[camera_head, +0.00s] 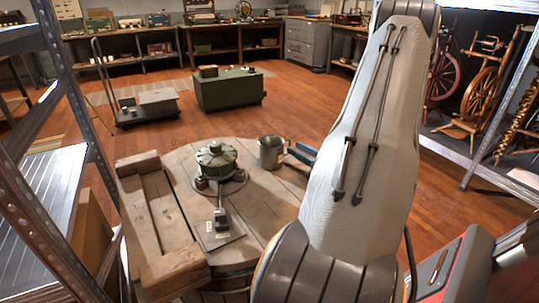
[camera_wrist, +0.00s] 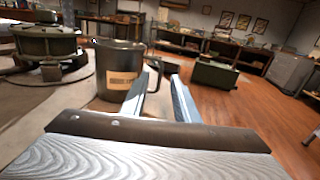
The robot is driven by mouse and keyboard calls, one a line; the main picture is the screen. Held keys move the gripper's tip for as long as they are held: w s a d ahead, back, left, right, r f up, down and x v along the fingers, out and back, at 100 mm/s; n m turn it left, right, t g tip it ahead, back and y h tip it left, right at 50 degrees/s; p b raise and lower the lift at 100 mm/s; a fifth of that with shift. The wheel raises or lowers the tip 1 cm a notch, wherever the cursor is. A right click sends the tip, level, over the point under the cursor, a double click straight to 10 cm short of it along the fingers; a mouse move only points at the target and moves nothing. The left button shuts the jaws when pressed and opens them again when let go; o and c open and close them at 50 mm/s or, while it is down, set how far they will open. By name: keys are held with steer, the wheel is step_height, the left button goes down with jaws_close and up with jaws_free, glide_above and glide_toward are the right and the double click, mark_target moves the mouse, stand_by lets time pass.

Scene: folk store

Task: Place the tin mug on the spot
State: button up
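The tin mug (camera_head: 271,153) is dark grey metal and stands upright on the round wooden barrel-like top (camera_head: 262,205). In the wrist view the mug (camera_wrist: 114,75) shows a tan label, and its handle is on the right. My gripper (camera_head: 302,153) is just right of the mug at handle height. In the wrist view my blue fingers (camera_wrist: 159,84) are apart, with the handle in line with the gap between them. I cannot tell whether they touch it. No marked spot can be made out clearly on the top.
A green round device (camera_head: 216,161) stands left of the mug. A small board with a black fitting (camera_head: 219,236) lies nearer. A wooden crate-like frame (camera_head: 160,220) fills the left edge. Bare planks lie in front of the mug. A metal shelf (camera_head: 50,165) stands further left.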

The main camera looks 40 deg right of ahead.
steer(key=shift+w+d+f, duration=0.1)
steer(key=shift+w, duration=2.25)
jaws_close()
